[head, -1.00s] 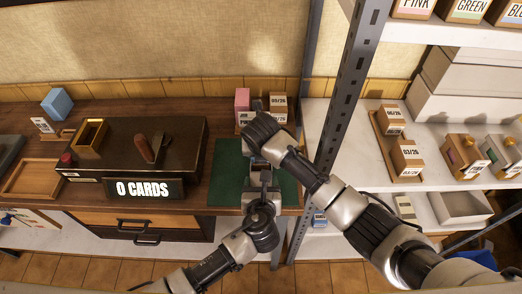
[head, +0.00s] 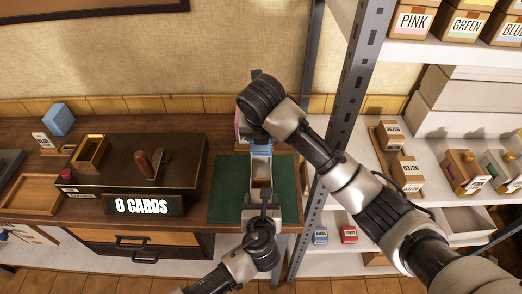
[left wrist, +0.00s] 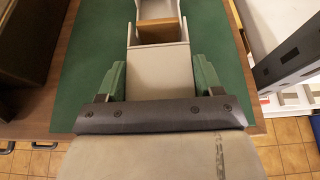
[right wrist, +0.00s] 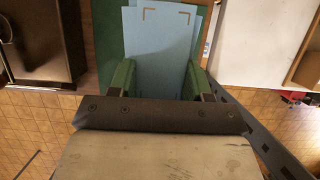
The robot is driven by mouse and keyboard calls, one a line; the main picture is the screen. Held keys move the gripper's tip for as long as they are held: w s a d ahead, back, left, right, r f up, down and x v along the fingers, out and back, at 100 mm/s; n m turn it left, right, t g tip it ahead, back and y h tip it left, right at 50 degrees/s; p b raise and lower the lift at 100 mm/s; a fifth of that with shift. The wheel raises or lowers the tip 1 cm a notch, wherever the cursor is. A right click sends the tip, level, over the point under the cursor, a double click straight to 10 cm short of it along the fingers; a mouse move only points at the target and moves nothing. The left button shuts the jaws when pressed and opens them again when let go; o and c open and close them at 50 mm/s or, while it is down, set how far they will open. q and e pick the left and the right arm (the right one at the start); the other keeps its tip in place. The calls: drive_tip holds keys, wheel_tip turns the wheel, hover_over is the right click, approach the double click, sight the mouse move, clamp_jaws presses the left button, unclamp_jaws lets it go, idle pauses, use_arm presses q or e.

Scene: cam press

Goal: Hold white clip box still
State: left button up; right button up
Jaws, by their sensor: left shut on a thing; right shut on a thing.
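The white clip box (left wrist: 160,60) stands on the green mat (left wrist: 90,50), with a tan part (left wrist: 160,30) inside its far section. My left gripper (left wrist: 160,73) is shut on its near end, one green finger on each side. In the head view the box (head: 261,175) is between my two arms. My right gripper (right wrist: 160,73) is shut on a flat light blue piece (right wrist: 160,45) with tan corner marks. This blue piece also shows in the head view (head: 261,150), at the far end of the box. Whether it touches the box is unclear.
A dark card press with a "0 CARDS" sign (head: 142,205) stands left of the mat. A grey rack post (head: 345,110) rises close on the right, beside shelves of labelled boxes. A wooden tray (head: 32,195) lies at far left.

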drive_tip(key=shift+r, duration=2)
use_arm(q)
drive_tip(key=o, duration=0.9)
drive_tip(key=shift+o, duration=0.2)
drive_tip(key=v, duration=1.2)
